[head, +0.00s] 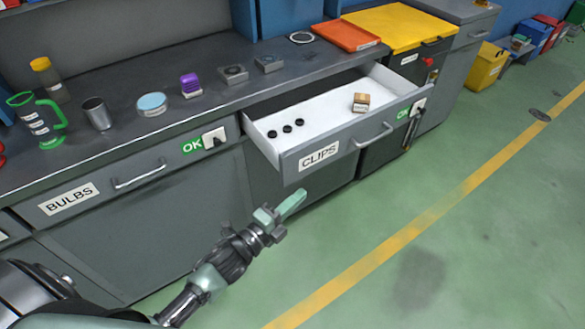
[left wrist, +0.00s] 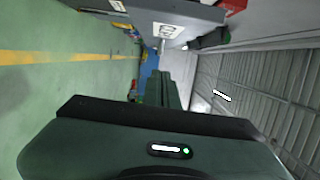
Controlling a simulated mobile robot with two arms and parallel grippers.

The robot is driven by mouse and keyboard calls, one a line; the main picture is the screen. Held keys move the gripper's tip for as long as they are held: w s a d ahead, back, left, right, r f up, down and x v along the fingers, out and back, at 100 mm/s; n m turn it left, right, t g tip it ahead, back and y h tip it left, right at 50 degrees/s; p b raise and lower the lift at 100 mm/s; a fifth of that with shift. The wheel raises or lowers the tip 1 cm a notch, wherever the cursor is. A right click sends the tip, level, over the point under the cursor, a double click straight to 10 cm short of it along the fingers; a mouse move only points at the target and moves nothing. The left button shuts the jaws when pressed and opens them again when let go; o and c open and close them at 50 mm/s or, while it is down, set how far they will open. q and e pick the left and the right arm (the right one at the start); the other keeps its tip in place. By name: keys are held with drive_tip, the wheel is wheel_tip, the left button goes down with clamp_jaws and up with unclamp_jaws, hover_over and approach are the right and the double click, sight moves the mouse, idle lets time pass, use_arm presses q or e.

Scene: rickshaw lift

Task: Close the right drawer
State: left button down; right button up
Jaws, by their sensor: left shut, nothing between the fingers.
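The right drawer (head: 340,143), labelled CLIPS, is pulled well out from the grey bench. Its white inside holds a few small black round pieces (head: 286,128) and a small brown box (head: 361,102). Its bar handle (head: 373,136) is on the front face. My left gripper (head: 292,204) is shut and empty, in front of and below the drawer front, apart from it in the head view. In the left wrist view the shut fingers (left wrist: 165,88) point toward the drawer's labelled front (left wrist: 168,30) at the top. My right gripper is not in view.
The left drawer (head: 105,187), labelled BULBS, is shut. A yellow-lidded bin (head: 405,28) stands right of the drawer. The green floor (head: 440,240) is clear.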

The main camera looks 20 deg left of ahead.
sight(311, 168)
use_arm(q)
drive_tip(key=w+b, duration=0.1)
drive_tip(key=w, duration=0.2)
drive_tip(key=w+b, duration=0.1)
drive_tip(key=w, duration=0.3)
drive_tip(key=w+d+b, duration=0.1)
drive_tip(key=w, duration=0.3)
drive_tip(key=shift+f, duration=0.1)
drive_tip(key=shift+w+a, duration=0.2)
drive_tip(key=shift+a, duration=0.1)
drive_tip(key=shift+a, duration=0.1)
